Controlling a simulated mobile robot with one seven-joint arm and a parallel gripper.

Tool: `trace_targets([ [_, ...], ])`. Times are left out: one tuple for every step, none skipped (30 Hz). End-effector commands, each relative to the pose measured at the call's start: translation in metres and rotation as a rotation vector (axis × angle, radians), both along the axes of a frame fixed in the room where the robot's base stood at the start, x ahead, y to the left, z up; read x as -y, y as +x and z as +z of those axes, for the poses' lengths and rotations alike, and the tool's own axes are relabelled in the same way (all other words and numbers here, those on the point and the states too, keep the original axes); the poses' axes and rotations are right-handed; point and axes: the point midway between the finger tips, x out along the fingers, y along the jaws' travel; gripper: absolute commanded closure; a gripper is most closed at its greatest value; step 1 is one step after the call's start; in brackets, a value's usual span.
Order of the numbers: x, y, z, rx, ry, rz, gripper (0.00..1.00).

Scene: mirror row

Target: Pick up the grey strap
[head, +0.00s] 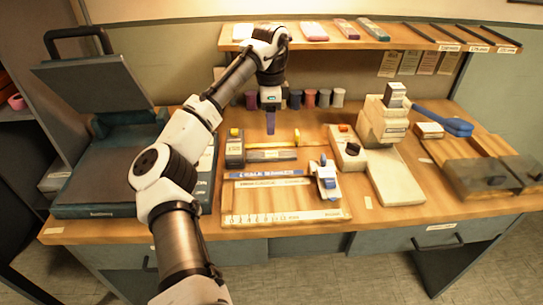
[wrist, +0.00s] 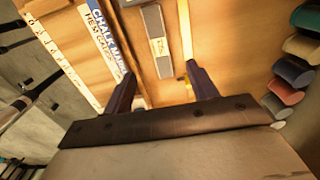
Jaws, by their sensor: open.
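The grey strap (head: 272,155) lies on the wooden bench, beside a yellow strip. In the wrist view the grey strap (wrist: 153,22) is a narrow grey bar with a pale label, and its near end lies between my finger lines. My gripper (head: 270,128) hangs above the bench over the strap area, pointing down. In the wrist view my gripper (wrist: 161,82) has its two dark fingers wide apart, with nothing held between them. The strap appears apart from both fingers.
A yellow strip (wrist: 185,35) runs close by the strap. A tape measure (head: 235,148) stands at its left and a switch box (head: 346,148) at its right. A blue-edged ruler (head: 263,175) lies in front. Coloured cylinders (head: 310,98) stand behind, under a shelf (head: 340,42).

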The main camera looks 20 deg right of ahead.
Motion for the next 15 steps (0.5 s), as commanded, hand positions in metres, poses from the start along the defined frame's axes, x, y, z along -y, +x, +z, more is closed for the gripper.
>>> trace_targets([
  [-0.001, 0.0, -0.011, -0.002, 0.001, 0.002, 0.42],
  [-0.001, 0.0, -0.017, -0.002, 0.002, 0.002, 0.42],
  [-0.001, 0.0, -0.025, -0.001, 0.0, 0.002, 0.42],
  [-0.001, 0.0, -0.031, -0.001, 0.0, 0.002, 0.42],
  [0.0, 0.0, -0.036, 0.0, -0.001, 0.001, 0.42],
  [0.0, 0.0, -0.042, 0.0, 0.0, 0.002, 0.42],
  [0.0, 0.0, -0.047, 0.0, -0.001, 0.002, 0.42],
  [0.0, 0.0, -0.05, 0.001, -0.001, 0.002, 0.42],
  [0.0, 0.0, -0.054, 0.0, -0.002, 0.002, 0.42],
  [0.0, 0.0, -0.057, 0.001, -0.001, 0.002, 0.42],
  [0.0, 0.0, -0.059, 0.001, -0.002, 0.002, 0.42],
  [0.0, 0.0, -0.061, 0.001, -0.002, 0.001, 0.42],
  [0.0, 0.0, -0.062, 0.002, -0.003, 0.001, 0.42],
  [0.0, -0.001, -0.064, 0.002, -0.003, 0.001, 0.42],
  [0.001, -0.001, -0.067, 0.002, -0.002, 0.001, 0.42],
])
